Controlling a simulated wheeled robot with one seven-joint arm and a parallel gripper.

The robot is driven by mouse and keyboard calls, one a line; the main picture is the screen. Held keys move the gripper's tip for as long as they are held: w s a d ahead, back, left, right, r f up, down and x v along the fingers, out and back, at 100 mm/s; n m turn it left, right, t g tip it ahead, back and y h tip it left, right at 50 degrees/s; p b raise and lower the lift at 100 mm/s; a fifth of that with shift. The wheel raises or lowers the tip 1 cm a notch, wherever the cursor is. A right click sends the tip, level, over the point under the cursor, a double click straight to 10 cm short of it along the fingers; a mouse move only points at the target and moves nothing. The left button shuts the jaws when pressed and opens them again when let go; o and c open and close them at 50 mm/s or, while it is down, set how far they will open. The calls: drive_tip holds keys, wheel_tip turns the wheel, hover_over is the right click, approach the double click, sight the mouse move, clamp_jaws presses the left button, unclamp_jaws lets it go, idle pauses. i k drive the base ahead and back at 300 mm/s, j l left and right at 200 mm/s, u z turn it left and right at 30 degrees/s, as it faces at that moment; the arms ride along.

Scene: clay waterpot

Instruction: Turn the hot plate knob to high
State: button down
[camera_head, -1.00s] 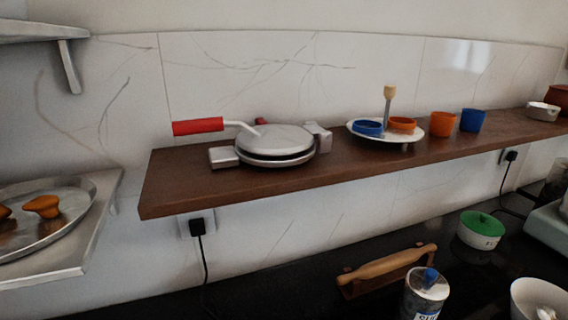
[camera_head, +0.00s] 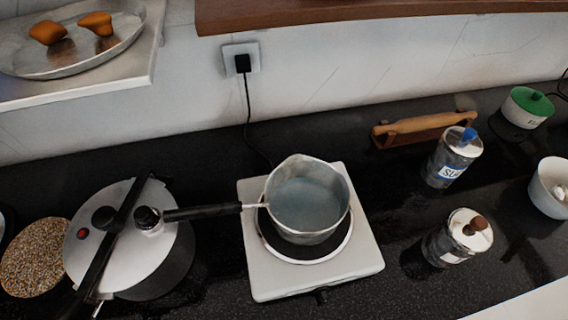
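A white square hot plate (camera_head: 262,278) sits on the dark counter in the middle of the head view. A grey metal saucepan (camera_head: 308,235) with a black handle stands on its round burner. The handle points left, towards the pressure cooker. A small dark knob (camera_head: 320,296) shows at the hot plate's front edge, partly under the rim. Its setting cannot be made out. A black cord runs from behind the hot plate up to a wall plug (camera_head: 243,64). My gripper is not in this view.
A pressure cooker (camera_head: 150,255) stands left of the hot plate, its lid near the saucepan handle. Some counter in front is bare.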

sight(324, 296)
drive_tip(key=u, duration=0.55)
drive_tip(key=k+l+z, duration=0.1)
drive_tip(key=k+z, duration=0.2)
drive_tip(key=k, duration=0.15)
drive_tip(key=k+l+z, duration=0.25)
drive_tip(key=k, duration=0.15)
drive_tip(key=j, duration=0.1)
